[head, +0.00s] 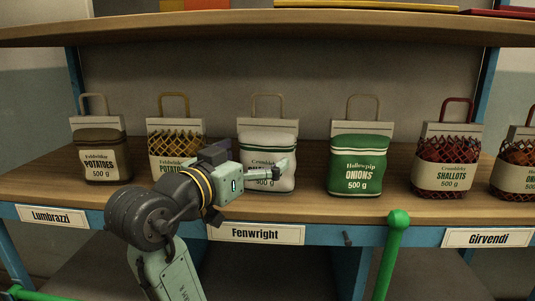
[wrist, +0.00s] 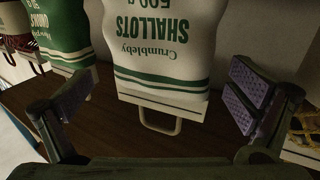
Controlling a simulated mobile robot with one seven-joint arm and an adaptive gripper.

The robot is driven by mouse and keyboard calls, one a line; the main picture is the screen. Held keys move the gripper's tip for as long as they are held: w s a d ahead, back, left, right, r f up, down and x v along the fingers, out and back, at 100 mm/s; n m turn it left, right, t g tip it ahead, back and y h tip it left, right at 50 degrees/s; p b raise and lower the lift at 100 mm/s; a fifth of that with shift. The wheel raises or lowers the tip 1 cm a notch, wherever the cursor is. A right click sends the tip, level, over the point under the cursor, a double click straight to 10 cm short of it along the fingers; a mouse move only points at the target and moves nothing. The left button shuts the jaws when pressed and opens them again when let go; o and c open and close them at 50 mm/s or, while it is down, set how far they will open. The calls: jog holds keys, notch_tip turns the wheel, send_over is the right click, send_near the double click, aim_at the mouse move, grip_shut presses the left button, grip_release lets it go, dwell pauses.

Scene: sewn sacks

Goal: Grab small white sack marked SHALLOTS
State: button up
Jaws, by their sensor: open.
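The small white sack marked SHALLOTS (head: 283,153) stands upright on the shelf in the head view, with green stripes and a tan loop handle on top. My gripper (head: 284,170) is in front of it and hides part of its label. In the wrist view the white sack (wrist: 165,45) appears upside down, reading Crumbleby SHALLOTS 500 g, between the two open fingers of my gripper (wrist: 163,100). The fingers stand apart to either side, with a gap to the sack on both sides.
A green onions sack (head: 360,163) stands to the right, and a netted potatoes sack (head: 163,140) to the left, partly behind my arm. A red-net shallots sack (head: 447,163) stands farther right. The upper shelf (head: 230,27) hangs above. A green post (head: 397,235) rises in front.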

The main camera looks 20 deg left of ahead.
aim_at(258, 152)
jog(key=x, duration=0.3)
jog(key=shift+w+p, duration=0.2)
jog(key=shift+p, duration=0.1)
jog(key=c, duration=1.2)
jog(key=shift+r, duration=0.1)
jog(key=shift+c, duration=0.6)
jog(key=shift+r, duration=0.15)
